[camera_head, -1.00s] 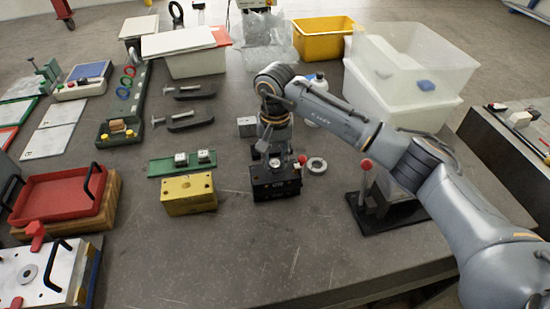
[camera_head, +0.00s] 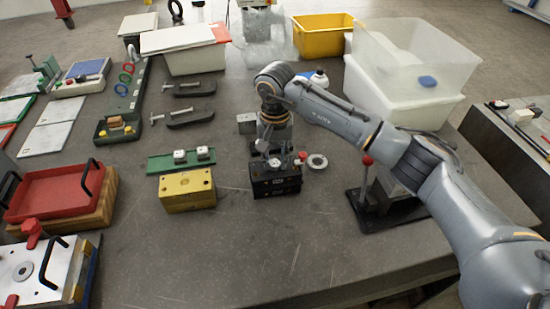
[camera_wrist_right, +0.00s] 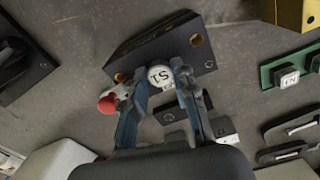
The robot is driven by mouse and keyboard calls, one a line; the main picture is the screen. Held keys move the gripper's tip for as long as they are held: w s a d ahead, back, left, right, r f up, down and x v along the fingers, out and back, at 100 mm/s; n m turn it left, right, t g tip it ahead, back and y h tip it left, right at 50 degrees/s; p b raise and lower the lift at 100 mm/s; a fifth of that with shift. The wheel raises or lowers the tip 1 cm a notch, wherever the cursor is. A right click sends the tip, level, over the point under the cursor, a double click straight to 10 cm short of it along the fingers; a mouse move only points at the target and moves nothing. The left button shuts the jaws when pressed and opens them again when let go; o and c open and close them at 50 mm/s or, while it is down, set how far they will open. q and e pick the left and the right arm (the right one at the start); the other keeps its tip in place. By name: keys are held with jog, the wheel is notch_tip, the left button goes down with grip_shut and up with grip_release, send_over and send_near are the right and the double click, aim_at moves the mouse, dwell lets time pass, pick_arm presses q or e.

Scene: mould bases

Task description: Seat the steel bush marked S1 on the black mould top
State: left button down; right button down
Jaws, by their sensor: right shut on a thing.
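The black mould top (camera_head: 275,185) is a dark block on the grey table, and it also shows in the wrist view (camera_wrist_right: 150,45). My right gripper (camera_head: 273,160) points down over it. Its fingers are shut on the steel bush (camera_wrist_right: 160,76), a small round piece with a white face marked S1. The bush is at the edge of the block in the wrist view. I cannot tell whether its underside touches the block. A hole shows in the block's top near one end. My left gripper is not in view.
A yellow block (camera_head: 187,191) stands left of the mould. Behind it, a green tray (camera_head: 160,164) holds two white-labelled pieces. A steel ring (camera_head: 317,162) and a red knob (camera_head: 302,156) are close on the right. A red-knobbed stand (camera_head: 367,160) is further right. The table in front is clear.

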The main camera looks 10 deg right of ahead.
jog(key=c, duration=1)
grip_release()
jog(key=shift+r, duration=0.1)
